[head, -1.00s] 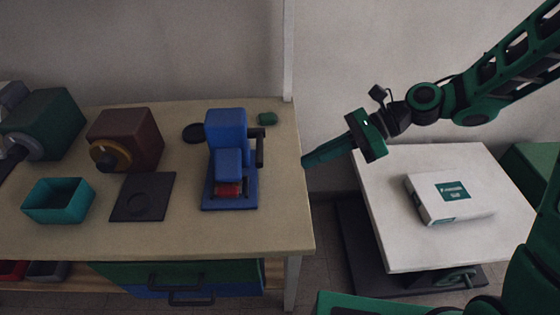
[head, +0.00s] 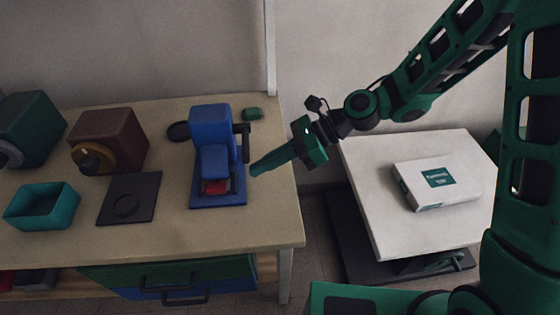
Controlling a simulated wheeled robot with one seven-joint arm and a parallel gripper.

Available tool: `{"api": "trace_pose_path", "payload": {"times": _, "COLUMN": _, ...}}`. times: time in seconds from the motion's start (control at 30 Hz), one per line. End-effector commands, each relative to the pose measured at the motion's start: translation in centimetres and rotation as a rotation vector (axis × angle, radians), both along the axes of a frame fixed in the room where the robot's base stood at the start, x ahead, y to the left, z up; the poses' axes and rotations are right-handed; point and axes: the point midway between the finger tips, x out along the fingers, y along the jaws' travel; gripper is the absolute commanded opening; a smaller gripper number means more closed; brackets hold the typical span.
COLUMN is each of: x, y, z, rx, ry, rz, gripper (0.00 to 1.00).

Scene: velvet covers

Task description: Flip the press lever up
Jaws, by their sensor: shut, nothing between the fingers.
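The blue press (head: 213,150) stands on its flat blue base near the right end of the workbench. Its dark lever (head: 242,150) is on the press's right side, with a short horizontal part at the top and a bar hanging down from it. A red piece (head: 215,187) sits low in the front of the press. My gripper (head: 254,171) is shut and empty. Its green fingertips point left, just right of the lever's lower part; I cannot tell whether they touch it.
The workbench (head: 260,225) also holds a dark plate (head: 128,200), a teal open box (head: 42,206) and a brown box with a knob (head: 110,140). A white cart (head: 400,238) with a package (head: 437,185) stands to the right.

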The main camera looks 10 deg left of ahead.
Motion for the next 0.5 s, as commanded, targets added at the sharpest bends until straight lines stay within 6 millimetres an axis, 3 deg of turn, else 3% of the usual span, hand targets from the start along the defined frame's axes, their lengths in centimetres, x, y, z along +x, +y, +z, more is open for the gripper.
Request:
{"api": "trace_pose_path", "payload": {"times": 0.2, "x": 0.2, "y": 0.5, "z": 2.1, "rx": 0.002, "ry": -0.002, "rz": 0.002, "gripper": 0.0}}
{"api": "trace_pose_path", "payload": {"times": 0.5, "x": 0.2, "y": 0.5, "z": 2.5, "rx": 0.0, "ry": 0.002, "rz": 0.001, "gripper": 0.0}}
